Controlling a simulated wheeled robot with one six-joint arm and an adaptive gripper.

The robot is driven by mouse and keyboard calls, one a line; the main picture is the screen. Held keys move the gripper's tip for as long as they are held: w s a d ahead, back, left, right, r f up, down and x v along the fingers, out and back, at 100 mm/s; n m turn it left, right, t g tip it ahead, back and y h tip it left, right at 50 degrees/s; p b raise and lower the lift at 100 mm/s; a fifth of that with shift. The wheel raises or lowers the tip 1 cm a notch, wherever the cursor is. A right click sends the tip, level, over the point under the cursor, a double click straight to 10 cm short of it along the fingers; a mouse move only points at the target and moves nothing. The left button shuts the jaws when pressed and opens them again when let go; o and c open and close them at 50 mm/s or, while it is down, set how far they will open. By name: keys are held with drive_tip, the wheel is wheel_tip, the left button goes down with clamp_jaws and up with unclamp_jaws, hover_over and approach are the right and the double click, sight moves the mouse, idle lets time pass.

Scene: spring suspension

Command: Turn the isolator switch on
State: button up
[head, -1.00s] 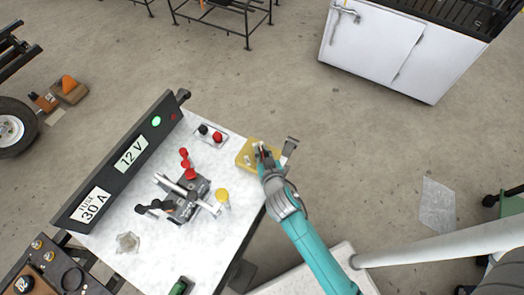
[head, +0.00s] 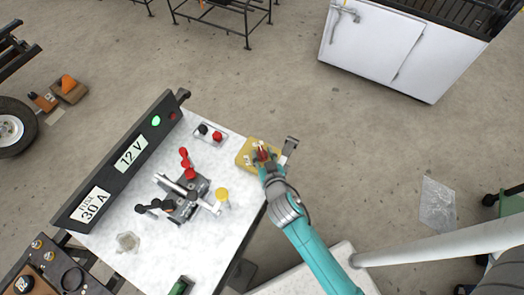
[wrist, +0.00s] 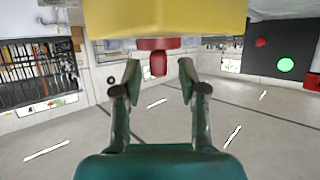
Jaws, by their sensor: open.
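The isolator switch is a yellow box (head: 244,157) with a red knob (head: 262,153), at the right edge of the white bench top. In the wrist view the yellow box (wrist: 165,18) fills the top and the red knob (wrist: 158,62) sticks out below it. My gripper (head: 266,160) is at the knob in the head view. In the wrist view my open gripper (wrist: 160,76) has one finger on each side of the knob, with visible gaps. The fingers hide part of the switch in the head view.
A dark panel (head: 76,212) with "12 V" and "FUSE 30 A" labels stands along the bench's left; its green lamp (head: 155,120) looks bright. Red and black terminals (head: 210,134) and a clamp with levers (head: 183,198) stand on the white bench top (head: 140,215).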

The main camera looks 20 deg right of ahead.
drive_tip(key=v, duration=1)
drive_tip(key=shift+s, duration=0.15)
drive_tip(key=s+n+y, duration=0.2)
drive_tip(key=s+y, duration=0.1)
drive_tip(key=s, duration=0.9)
drive_tip(key=s+d+r+t, duration=0.1)
drive_tip(key=s+d+r, duration=0.1)
drive_tip(key=s+r, duration=0.8)
drive_tip(key=shift+s+t+h, duration=0.3)
drive_tip(key=shift+s, duration=0.8)
